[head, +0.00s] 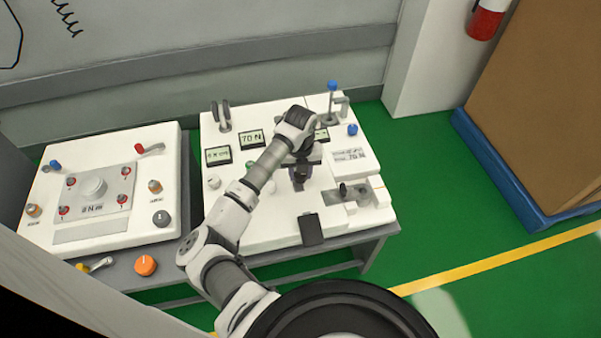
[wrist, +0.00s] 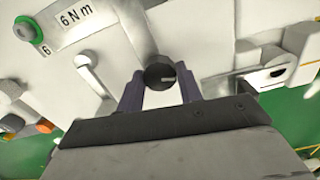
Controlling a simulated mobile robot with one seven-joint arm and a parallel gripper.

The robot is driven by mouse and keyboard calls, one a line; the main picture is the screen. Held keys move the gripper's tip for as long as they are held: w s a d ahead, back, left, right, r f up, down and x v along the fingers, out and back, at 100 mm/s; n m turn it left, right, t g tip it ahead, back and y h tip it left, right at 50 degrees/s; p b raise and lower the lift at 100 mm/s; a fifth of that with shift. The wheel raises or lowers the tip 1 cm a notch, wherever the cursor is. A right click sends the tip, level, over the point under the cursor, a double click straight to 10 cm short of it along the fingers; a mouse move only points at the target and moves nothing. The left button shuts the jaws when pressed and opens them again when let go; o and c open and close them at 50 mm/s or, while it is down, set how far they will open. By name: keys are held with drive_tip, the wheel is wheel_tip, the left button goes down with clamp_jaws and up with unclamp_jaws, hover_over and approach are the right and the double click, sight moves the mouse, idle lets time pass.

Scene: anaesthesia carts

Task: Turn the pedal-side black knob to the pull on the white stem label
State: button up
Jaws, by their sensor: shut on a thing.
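The black knob (wrist: 159,73) shows in the wrist view between my fingertips, with a pale mark on its face pointing right. My gripper (head: 299,181) is over the white panel (head: 235,237) and is shut on the knob; its fingers also show in the wrist view (wrist: 160,88). In the head view the gripper hides the knob. A black pedal (head: 311,229) sits at the panel's front edge, just below the gripper.
A sign (head: 251,139) reads "70 N"; a printed label (head: 349,156) lies right of the gripper. A blue-topped post (head: 332,97) and a grey clamp block (head: 362,197) stand nearby. A second panel (head: 93,234) with several knobs is at left.

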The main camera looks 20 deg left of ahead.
sight(301, 174)
drive_tip(key=o, duration=1)
drive_tip(key=shift+r, duration=0.1)
wheel_tip(301, 174, up, 14)
drive_tip(key=shift+f+b, duration=0.15)
drive_tip(key=shift+b, duration=0.85)
